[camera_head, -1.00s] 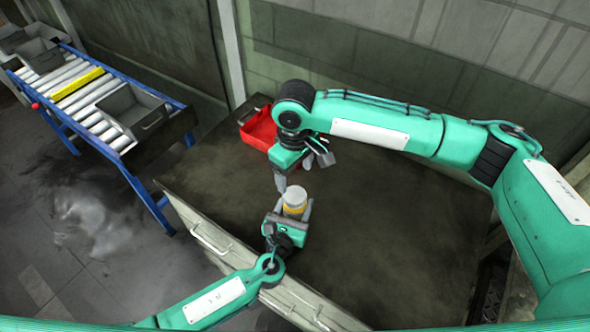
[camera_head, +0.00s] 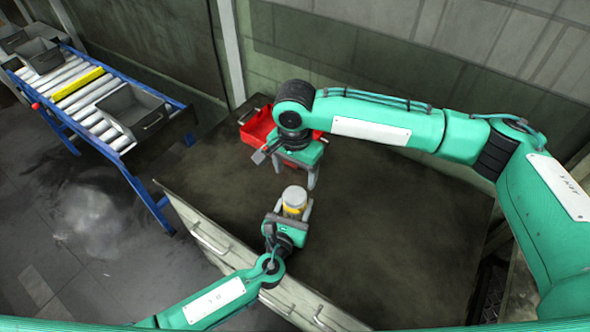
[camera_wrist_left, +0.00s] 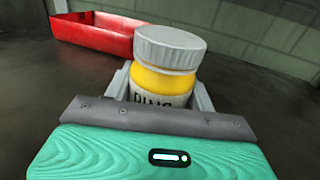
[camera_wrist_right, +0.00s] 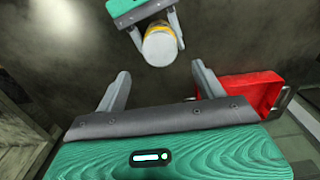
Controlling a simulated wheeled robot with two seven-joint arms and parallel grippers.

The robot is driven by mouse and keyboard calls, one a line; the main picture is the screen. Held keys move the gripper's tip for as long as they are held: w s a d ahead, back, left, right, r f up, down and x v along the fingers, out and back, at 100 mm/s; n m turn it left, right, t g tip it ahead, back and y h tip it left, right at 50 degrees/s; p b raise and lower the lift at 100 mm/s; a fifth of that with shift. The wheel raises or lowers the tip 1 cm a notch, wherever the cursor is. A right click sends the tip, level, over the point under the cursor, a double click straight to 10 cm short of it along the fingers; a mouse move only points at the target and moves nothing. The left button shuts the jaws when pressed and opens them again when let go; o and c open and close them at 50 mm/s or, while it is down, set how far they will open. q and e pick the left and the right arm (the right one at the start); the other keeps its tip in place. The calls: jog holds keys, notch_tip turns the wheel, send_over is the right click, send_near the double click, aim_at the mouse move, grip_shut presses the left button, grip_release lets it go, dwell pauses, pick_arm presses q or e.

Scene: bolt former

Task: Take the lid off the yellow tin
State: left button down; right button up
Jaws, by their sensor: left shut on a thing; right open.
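The yellow tin (camera_wrist_left: 163,84) stands upright with a pale label band and partly hidden lettering. Its ridged grey-white lid (camera_wrist_left: 169,46) sits on top; the lid also shows in the head view (camera_head: 295,193) and in the right wrist view (camera_wrist_right: 160,47). My left gripper (camera_head: 294,212) is shut around the tin's body, below the lid. My right gripper (camera_wrist_right: 160,82) is open and empty, its fingers pointing down above and behind the tin, apart from the lid. In the head view its fingers (camera_head: 297,181) show just beyond the lid.
A red tray (camera_head: 258,130) lies at the back of the dark table (camera_head: 400,230), behind my right gripper. The table is clear to the right. A roller conveyor (camera_head: 90,95) with grey bins stands at the left. Drawer handles (camera_head: 210,240) line the table's front.

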aim_at(295, 195)
jog(key=shift+f, duration=4)
jog(key=c, duration=1)
